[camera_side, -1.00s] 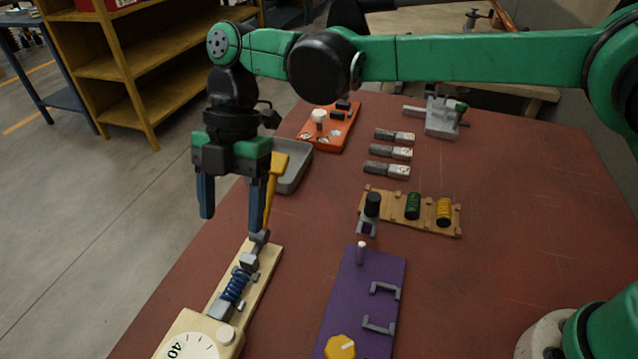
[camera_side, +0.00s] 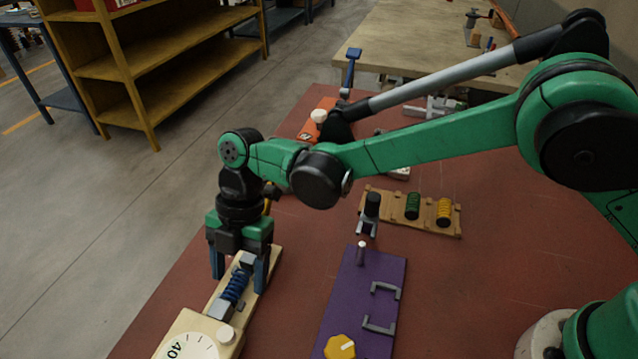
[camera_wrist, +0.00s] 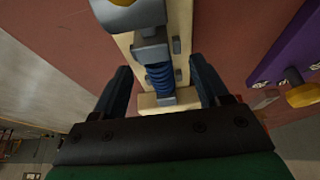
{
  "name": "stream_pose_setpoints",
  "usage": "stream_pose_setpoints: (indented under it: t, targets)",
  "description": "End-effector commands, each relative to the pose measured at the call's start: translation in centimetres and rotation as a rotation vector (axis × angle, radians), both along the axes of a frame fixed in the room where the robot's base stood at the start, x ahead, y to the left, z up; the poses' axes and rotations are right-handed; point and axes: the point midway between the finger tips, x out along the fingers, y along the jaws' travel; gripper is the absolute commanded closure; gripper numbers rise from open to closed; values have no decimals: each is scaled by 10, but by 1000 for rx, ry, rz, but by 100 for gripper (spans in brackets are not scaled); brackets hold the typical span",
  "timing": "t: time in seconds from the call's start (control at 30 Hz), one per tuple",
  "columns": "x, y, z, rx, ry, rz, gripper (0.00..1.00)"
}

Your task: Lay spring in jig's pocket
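A blue coil spring (camera_side: 235,286) lies between grey blocks on a pale wooden fixture (camera_side: 189,327) with a white dial. My gripper (camera_side: 239,284) is low over that fixture, pointing down. In the wrist view my gripper (camera_wrist: 160,66) is open, with one finger on each side of the fixture's strip and the blue spring (camera_wrist: 159,77) between them. A gap shows on both sides, so nothing is held. A green spring (camera_side: 412,206) and a yellow spring (camera_side: 444,212) sit on a wooden rack (camera_side: 383,218). I cannot tell for certain which fixture is the jig.
A purple board (camera_side: 345,289) with an upright pin, grey brackets and a yellow knob (camera_side: 340,347) lies right of the dial fixture. A dark-topped stand (camera_side: 371,207) is behind it. An orange box (camera_side: 308,132) is partly hidden by my arm. The red table's right side is clear.

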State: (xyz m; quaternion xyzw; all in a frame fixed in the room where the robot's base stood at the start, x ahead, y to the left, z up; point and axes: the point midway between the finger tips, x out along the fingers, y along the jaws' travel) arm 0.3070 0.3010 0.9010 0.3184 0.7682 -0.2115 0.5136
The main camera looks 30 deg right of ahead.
Motion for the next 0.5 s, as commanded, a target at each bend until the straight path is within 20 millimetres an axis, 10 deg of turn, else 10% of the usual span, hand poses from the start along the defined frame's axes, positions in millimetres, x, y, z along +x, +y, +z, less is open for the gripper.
stream_pose_setpoints:
  t: [0.23, 0.5]
  targets:
    - [0, 0, 0, 0, 0, 0, 100]
    - [0, 0, 0, 0, 0, 0, 100]
